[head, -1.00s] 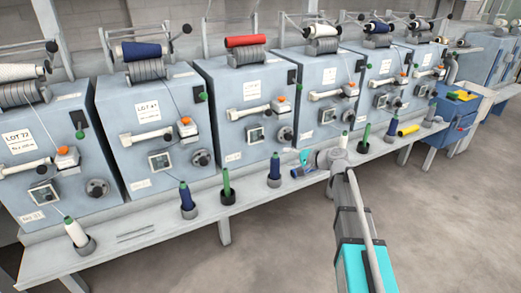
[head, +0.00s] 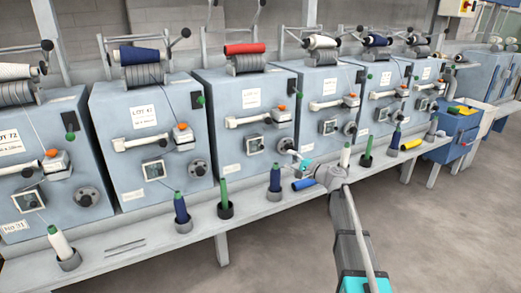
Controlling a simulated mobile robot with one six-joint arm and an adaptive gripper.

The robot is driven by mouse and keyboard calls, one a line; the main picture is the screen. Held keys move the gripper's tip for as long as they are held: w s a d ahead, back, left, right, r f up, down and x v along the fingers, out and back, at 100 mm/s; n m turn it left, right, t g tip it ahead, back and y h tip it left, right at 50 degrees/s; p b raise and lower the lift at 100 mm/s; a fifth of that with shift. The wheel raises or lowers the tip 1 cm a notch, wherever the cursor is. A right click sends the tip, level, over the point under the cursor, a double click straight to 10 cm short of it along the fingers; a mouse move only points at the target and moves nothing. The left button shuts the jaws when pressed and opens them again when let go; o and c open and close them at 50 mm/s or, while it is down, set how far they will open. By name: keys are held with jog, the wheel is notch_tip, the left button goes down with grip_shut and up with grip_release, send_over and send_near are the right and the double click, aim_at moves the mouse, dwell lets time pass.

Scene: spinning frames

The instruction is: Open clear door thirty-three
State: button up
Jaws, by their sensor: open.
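A row of blue-grey spinning frame units stands along the bench. The leftmost unit (head: 40,185) carries a tag that seems to read No 31. The third unit (head: 240,125), under a red spool, has a small tag too small to read. I cannot make out a clear door marked thirty-three; each unit front shows a white bar handle, such as the handle (head: 250,119) on the third. My gripper (head: 299,160), with a teal part, is small in view above the bench, in front of the third and fourth units. It is open and seems empty; its fingertips are hard to see.
The bench (head: 120,228) holds several yarn cones in dark cups, including a blue cone (head: 275,180) and a white cone (head: 346,156) near my gripper. A blue bobbin (head: 304,184) lies flat. A blue bin (head: 455,125) stands at the right. The floor is clear.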

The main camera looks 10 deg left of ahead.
aim_at(262, 147)
jog(key=shift+w+a, duration=0.1)
jog(key=x, duration=1.3)
jog(key=shift+w+a+r, duration=0.1)
jog(key=shift+w+a, duration=0.05)
jog(key=shift+a, duration=0.05)
